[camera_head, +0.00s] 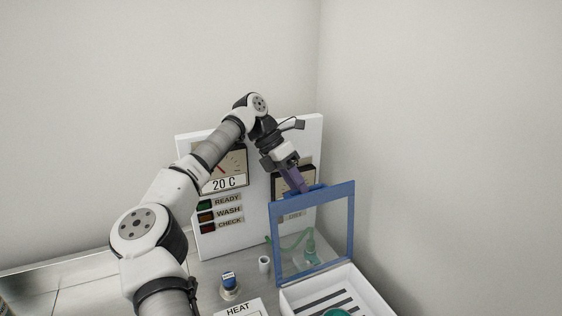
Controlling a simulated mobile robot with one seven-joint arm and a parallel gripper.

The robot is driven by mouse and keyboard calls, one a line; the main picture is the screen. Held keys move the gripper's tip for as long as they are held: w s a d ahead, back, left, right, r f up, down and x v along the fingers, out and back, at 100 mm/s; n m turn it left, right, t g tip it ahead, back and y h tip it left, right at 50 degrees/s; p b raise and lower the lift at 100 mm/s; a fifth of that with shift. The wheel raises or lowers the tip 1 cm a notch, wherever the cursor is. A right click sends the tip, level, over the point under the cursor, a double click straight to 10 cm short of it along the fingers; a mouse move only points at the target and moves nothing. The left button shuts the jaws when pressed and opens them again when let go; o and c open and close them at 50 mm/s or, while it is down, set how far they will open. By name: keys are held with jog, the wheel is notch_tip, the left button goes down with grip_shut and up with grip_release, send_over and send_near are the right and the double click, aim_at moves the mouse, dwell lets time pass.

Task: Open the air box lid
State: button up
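The air box lid is a blue frame (351,222) with a clear pane. It stands roughly upright, raised at the back of the white air box (376,298). The box interior shows dark slots and part of a round green thing (338,313). My gripper (301,190) has purple fingers and points down at the top edge of the lid, at or very near a small blue part there. The fingertips overlap the lid's top edge, so I cannot tell whether they touch it or grip it.
Behind stands a white panel (262,222) with a 20 C gauge and READY, WASH and CHECK lights. A blue-topped knob (229,284), a small white cup (264,264) and a HEAT box (240,308) are left of the air box. A green tube (309,247) shows through the lid. A wall is close on the right.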

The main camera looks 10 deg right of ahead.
jog(key=p+v, duration=0.1)
jog(key=v, duration=1)
jog(key=shift+a, duration=0.15)
